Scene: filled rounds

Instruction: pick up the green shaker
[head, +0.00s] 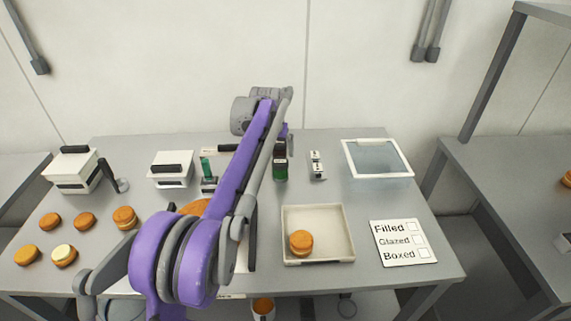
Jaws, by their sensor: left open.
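A dark green upright object, which looks like the green shaker (280,173), stands on the table behind the middle, just right of my purple arm. Its upper part is dark and partly covered. My left arm reaches across the table from the lower left, and its wrist is above the back edge. My left gripper (284,147) points down at the top of the shaker, open. The arm hides part of the fingers, and I cannot tell whether they touch the shaker. My right gripper is not in view.
A second green item (206,167) stands left of the arm. A small white-and-black item (317,166) is close right of the shaker. A tray (318,211) holds a round bun. A clear-topped bin (378,143), a label card (403,262), white boxes and several buns are around.

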